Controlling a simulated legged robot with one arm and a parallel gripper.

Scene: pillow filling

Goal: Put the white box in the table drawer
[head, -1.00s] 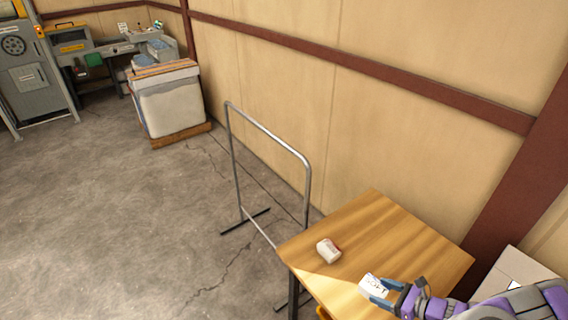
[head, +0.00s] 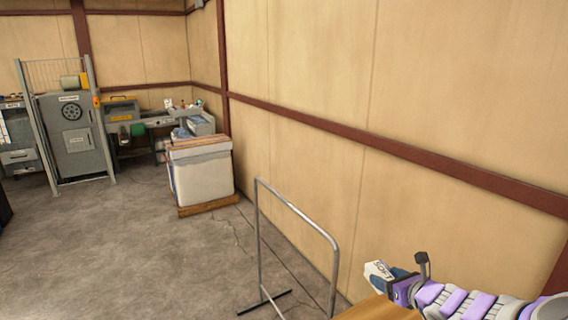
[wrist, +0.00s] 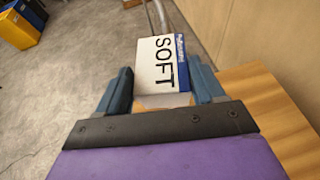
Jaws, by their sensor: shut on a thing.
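A white box (wrist: 160,66) with "SOFT" printed on it and a blue edge is held between the two blue fingers of my gripper (wrist: 164,88) in the wrist view. In the head view, the white box (head: 380,271) shows at the tip of my gripper (head: 393,278), above the wooden table (head: 374,310). Only a corner of the tabletop is in the head view; the table (wrist: 285,115) also shows at the right of the wrist view. No drawer is visible in either view.
A grey metal rail frame (head: 297,210) stands left of the table. A large white bin (head: 203,178) on a wooden pallet stands by the wall. Machines (head: 75,125) stand at the far left. The concrete floor between is open.

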